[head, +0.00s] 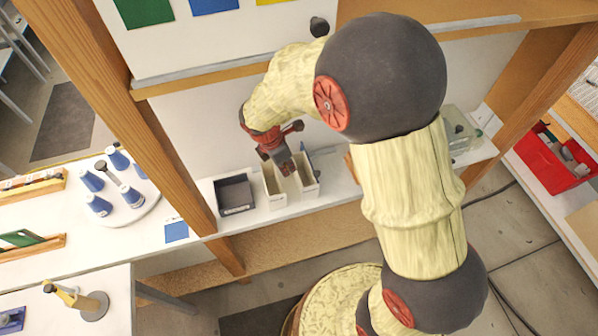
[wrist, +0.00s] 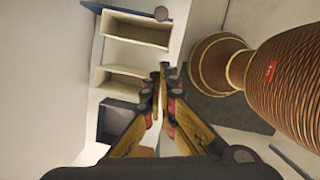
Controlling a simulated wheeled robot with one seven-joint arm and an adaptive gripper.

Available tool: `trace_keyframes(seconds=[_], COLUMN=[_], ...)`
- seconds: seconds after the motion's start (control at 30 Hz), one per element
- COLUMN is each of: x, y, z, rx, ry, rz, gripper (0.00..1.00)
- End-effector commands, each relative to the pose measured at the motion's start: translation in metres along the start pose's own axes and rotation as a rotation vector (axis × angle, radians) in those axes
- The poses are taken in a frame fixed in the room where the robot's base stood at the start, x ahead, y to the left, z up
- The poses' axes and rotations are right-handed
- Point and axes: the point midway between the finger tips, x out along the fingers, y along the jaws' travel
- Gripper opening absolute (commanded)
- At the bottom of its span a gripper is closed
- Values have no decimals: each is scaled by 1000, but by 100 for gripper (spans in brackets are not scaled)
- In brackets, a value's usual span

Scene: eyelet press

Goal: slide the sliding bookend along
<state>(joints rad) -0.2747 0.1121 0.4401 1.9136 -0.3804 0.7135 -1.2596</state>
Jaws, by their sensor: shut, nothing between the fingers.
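My gripper (head: 284,168) is shut and empty. In the head view its tips are over the two cream bins on the shelf. In the wrist view the closed fingertips (wrist: 164,72) point forward beside the bins, and I cannot tell whether they touch anything. A thin blue upright piece (head: 307,163) stands by the right cream bin (head: 306,185) and may be the sliding bookend. A blue edge (wrist: 96,38) shows past the bins in the wrist view. I cannot identify the bookend for certain; my arm hides part of the shelf.
A dark bin (head: 235,195) stands left of the left cream bin (head: 273,190). Wooden posts (head: 168,150) frame the shelf. A clear container (head: 458,130) sits at its right end. A red bin (head: 553,160) is far right.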

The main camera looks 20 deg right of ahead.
Motion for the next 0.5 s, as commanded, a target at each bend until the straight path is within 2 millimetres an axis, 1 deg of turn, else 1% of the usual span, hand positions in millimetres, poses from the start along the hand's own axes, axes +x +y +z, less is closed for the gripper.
trace_keyframes(seconds=[0.17,0.27,0.5], x=[16,34,81], y=[-1,-2,-2], z=[0,0,-1], rx=[-8,-8,-7], ry=[0,0,1], rz=[-5,-6,-6], gripper=[0,0,0])
